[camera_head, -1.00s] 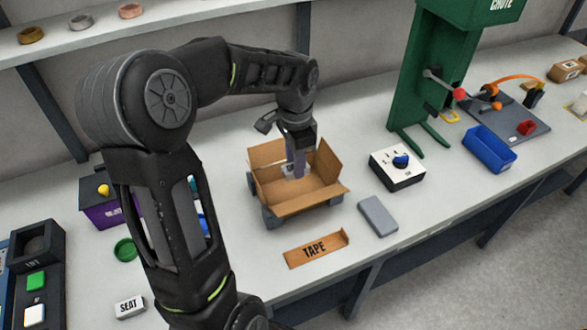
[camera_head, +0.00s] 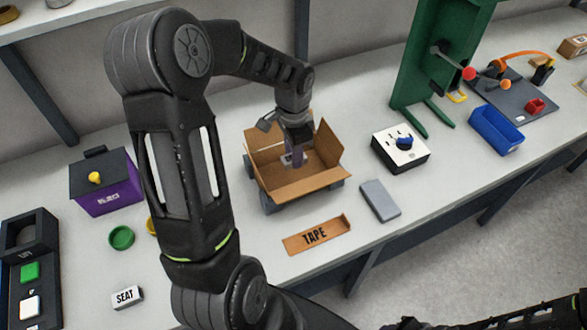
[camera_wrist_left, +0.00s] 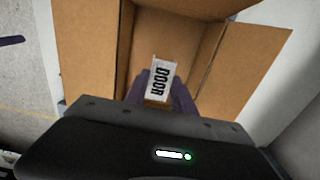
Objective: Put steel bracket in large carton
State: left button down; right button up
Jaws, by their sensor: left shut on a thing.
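My right gripper is not clearly in view; only dark arm parts show at the bottom right.
A TAPE strip (camera_head: 316,235) and a grey slab (camera_head: 380,200) lie in front of the carton. A white switch box (camera_head: 400,150) and green chute stand (camera_head: 430,70) are to its right, with a blue bin (camera_head: 497,128) beyond. A purple box (camera_head: 105,190) is at left.

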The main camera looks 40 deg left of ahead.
aim_at(294, 176)
pick_arm(q)
notch_tip(294, 176, down, 2)
jog(key=shift+f+b, duration=0.25)
jog(key=shift+b, duration=0.25)
jog(key=shift+r, duration=0.1)
jog(key=shift+f+b, duration=1.2)
jog(key=shift+f, duration=0.65)
jog(key=shift+f, duration=0.2)
jog(key=c, duration=1.1)
grip_release()
jog(key=shift+o, duration=0.2)
jog(key=shift+r, duration=0.2)
